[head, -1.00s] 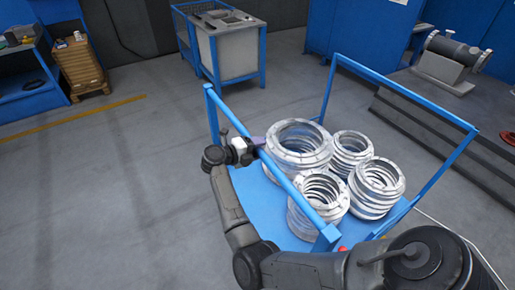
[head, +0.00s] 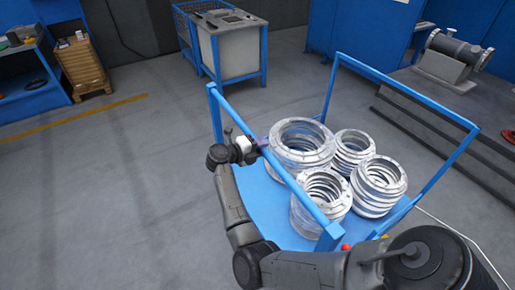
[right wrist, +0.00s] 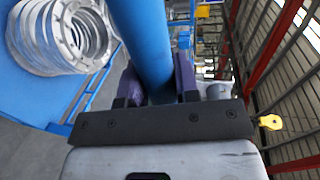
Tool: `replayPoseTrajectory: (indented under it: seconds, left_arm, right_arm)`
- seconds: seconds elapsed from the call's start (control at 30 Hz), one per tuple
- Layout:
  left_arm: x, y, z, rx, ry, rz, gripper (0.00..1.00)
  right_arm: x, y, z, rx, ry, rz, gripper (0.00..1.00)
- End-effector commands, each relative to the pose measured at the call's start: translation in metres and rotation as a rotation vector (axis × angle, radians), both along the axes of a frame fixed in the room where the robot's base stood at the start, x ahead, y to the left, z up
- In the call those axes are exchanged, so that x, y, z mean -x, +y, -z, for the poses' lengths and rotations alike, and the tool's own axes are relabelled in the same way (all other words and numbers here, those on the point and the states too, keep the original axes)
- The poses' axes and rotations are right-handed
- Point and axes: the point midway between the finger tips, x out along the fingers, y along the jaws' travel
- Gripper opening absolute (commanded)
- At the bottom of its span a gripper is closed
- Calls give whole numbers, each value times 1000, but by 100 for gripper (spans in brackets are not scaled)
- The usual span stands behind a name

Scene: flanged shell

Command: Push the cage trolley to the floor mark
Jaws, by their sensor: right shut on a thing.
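The cage trolley is a blue platform cart with a blue tubular rail frame (head: 284,182) at its near left side and another at the far right. Several stacks of metal flanged rings (head: 301,147) stand on its deck. My right gripper (head: 261,144) is shut on the left frame's top bar. In the right wrist view, the blue bar (right wrist: 143,40) runs between the purple fingers of the gripper (right wrist: 158,82). My left gripper is not in view. A yellow line (head: 70,120) lies on the floor at the left; I cannot tell whether it is the floor mark.
A grey bin in a blue frame (head: 238,53) stands behind the trolley. A wooden pallet stack (head: 82,66) and blue bench are at the far left. Dark steps (head: 430,120) with a pipe piece lie at the right. The floor left of the trolley is clear.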

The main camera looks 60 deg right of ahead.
Motion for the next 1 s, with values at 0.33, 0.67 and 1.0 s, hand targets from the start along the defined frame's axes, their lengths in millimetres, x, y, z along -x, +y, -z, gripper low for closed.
replayPoseTrajectory:
  seconds: [0.33, 0.67, 1.0]
  left_arm:
    - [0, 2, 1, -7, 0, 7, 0]
    - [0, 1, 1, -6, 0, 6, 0]
    - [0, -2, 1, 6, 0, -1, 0]
  right_arm:
    - [4, -4, 3, -1, 4, 8, 49]
    - [2, -1, 2, -2, 3, 5, 55]
    - [-24, 42, -7, -4, 2, 2, 55]
